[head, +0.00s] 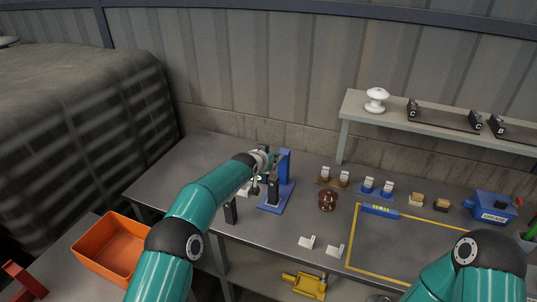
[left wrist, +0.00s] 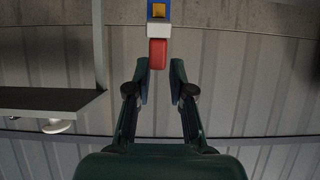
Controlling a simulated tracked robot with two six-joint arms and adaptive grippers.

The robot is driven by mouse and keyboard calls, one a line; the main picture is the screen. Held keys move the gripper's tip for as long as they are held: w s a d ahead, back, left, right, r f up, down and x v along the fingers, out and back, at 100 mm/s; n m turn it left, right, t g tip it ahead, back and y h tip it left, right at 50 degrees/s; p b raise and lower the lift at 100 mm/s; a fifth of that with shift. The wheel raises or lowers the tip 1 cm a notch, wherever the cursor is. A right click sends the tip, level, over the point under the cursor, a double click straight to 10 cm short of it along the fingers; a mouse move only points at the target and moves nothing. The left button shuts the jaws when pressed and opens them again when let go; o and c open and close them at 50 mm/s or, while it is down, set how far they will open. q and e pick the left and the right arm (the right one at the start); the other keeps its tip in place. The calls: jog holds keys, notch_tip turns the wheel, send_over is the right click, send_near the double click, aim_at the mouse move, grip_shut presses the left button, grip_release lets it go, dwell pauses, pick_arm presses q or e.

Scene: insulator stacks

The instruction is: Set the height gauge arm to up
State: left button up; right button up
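The height gauge is a blue upright post on a flat blue base (head: 279,199), standing on the grey bench left of its middle. My left gripper (head: 275,162) is at the post, partly hidden by its own wrist in the head view. In the left wrist view my left gripper (left wrist: 160,75) has its two fingers apart. A red block-shaped end (left wrist: 158,53) of a blue, yellow and white part reaches between the fingertips, with a gap on either side. I cannot tell the gauge arm's angle in the head view. My right gripper is out of view.
A brown insulator (head: 328,200) stands just right of the gauge. A black block (head: 231,211) stands to its left. A grey shelf (head: 440,134) with a white insulator (head: 376,99) is at the back right. An orange bin (head: 108,249) is at lower left. A yellow outline marks mostly clear bench.

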pick_arm(q)
jog(key=shift+o, duration=0.8)
jog(key=shift+r, duration=0.1)
jog(key=shift+s+d+r, duration=0.1)
jog(key=shift+r, duration=0.1)
notch_tip(320, 180, up, 10)
jog(key=shift+f, duration=0.25)
